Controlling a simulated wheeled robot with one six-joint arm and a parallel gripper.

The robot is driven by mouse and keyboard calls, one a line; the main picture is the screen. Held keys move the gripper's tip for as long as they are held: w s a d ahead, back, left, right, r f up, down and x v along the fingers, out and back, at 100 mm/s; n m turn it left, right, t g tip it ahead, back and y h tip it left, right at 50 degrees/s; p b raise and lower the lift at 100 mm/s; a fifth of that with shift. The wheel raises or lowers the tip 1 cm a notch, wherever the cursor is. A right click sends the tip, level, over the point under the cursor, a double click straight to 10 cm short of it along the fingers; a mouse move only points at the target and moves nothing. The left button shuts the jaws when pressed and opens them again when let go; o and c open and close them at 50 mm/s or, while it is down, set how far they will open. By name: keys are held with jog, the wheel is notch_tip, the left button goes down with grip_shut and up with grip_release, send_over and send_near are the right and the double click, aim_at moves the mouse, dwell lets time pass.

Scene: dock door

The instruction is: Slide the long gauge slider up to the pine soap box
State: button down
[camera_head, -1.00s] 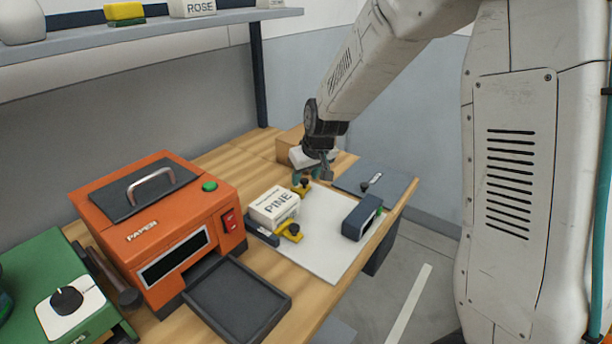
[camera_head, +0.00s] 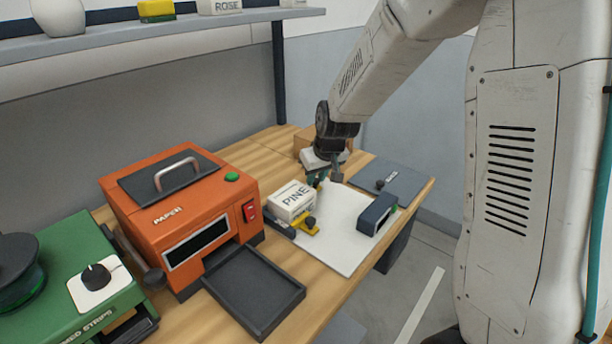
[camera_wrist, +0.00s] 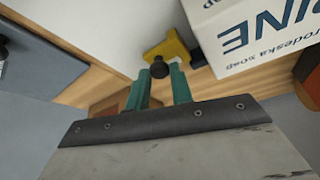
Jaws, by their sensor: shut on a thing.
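The pine soap box (camera_head: 291,203), white with PINE lettering, stands on the white board (camera_head: 345,240); its side also shows in the wrist view (camera_wrist: 258,35). A yellow slider with a black knob (camera_wrist: 160,67) lies at the box's far side. Its yellow body (camera_wrist: 177,46) reaches close to the box; I cannot tell whether they touch. My gripper (camera_wrist: 161,75) has its teal fingers shut on this knob. In the head view my gripper (camera_head: 318,182) mostly hides that slider. Another yellow slider (camera_head: 300,224) with a black knob sits at the box's near side.
An orange machine (camera_head: 150,218) with a dark tray (camera_head: 255,290) stands left of the board. A dark blue block (camera_head: 376,214) sits on the board's right, with a grey plate (camera_head: 395,183) behind. A cardboard-coloured box (camera_head: 303,140) is behind my gripper.

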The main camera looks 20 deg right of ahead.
jog(key=c, duration=1.2)
grip_release()
jog(key=shift+c, duration=0.2)
jog(key=shift+d, duration=0.1)
